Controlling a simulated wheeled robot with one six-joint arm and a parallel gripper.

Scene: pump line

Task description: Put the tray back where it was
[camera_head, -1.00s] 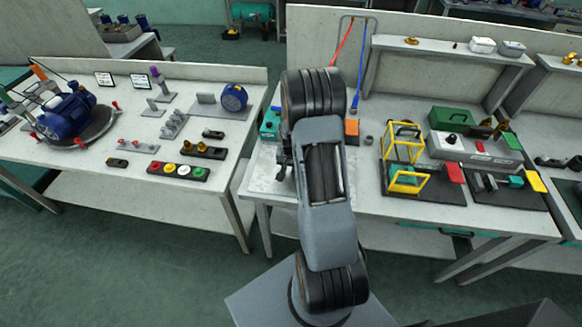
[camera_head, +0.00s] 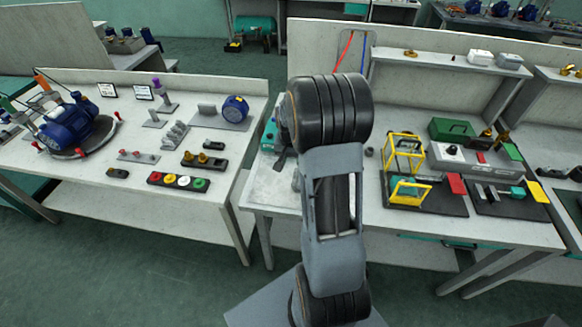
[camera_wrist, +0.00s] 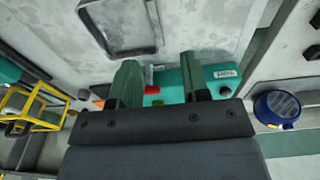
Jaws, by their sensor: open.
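In the head view my arm covers most of this part of the bench, so the tray cannot be made out clearly there.
A teal box (camera_wrist: 222,88) with a label and dark knob lies behind the fingers in the wrist view. A yellow frame (camera_head: 404,150) stands on a dark mat to the right of my arm. A blue motor (camera_head: 236,108) stands on the left bench. Bare worktop surrounds the tray.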

